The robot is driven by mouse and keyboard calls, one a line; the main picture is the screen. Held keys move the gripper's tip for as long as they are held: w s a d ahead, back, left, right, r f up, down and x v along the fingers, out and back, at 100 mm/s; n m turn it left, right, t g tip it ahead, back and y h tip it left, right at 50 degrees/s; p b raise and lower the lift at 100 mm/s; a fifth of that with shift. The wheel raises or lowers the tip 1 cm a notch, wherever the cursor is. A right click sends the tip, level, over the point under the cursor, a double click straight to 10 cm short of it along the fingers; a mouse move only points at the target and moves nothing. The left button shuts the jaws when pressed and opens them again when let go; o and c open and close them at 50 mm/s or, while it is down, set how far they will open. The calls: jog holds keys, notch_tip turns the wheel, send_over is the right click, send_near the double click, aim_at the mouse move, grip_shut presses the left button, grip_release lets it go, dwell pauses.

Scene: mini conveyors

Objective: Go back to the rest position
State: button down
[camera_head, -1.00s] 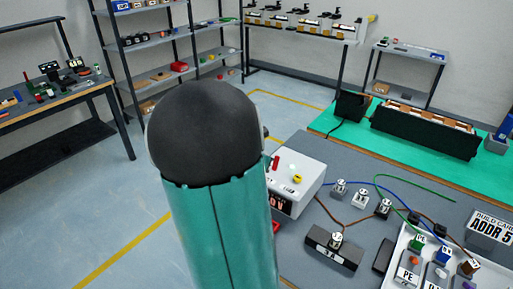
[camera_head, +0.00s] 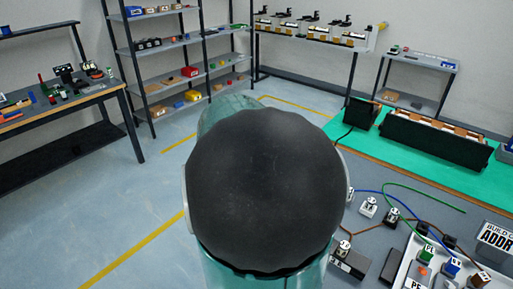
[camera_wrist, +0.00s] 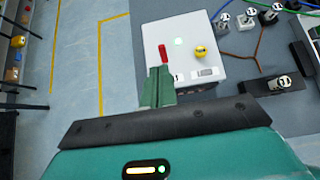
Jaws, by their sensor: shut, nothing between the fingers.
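My gripper (camera_wrist: 158,88) shows in the wrist view as two green fingers closed together, with nothing between them. Beyond the fingertips in that view is a white box (camera_wrist: 190,45) with a red lever (camera_wrist: 163,55), a yellow knob (camera_wrist: 200,52) and a green light. I cannot tell the exact gap between the fingertips and the box. In the head view my own dark, rounded arm joint fills the middle and hides the gripper and the white box.
A grey bench top (camera_head: 375,208) at right holds small terminal blocks, wires and a white tray (camera_head: 413,272). A black conveyor (camera_head: 435,138) sits on a green mat (camera_head: 362,150). Shelves (camera_head: 170,60) and a workbench (camera_head: 60,115) stand at left. Floor between is clear.

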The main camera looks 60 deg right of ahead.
dwell(0.3)
jog(key=w+a+r+m+t+y, duration=0.1)
jog(key=w+a+m+t+y, duration=0.15)
jog(key=a, duration=0.55)
jog(key=w+a+m+t+y, duration=0.15)
jog(key=a+m, duration=0.25)
jog(key=a, duration=0.4)
jog(key=w+a+r+m+t+y, duration=0.1)
jog(key=w+a+m, duration=0.2)
jog(key=a, duration=0.6)
jog(key=s+a+m+t+y, duration=0.1)
jog(key=s+a+m+y, duration=0.1)
jog(key=a, duration=0.7)
jog(key=s+a+r+m+t+y, duration=0.1)
jog(key=a+m, duration=0.3)
jog(key=a, duration=0.6)
jog(key=shift+s+m+y, duration=0.35)
jog(key=shift+s+y, duration=0.15)
jog(key=shift+y, duration=0.4)
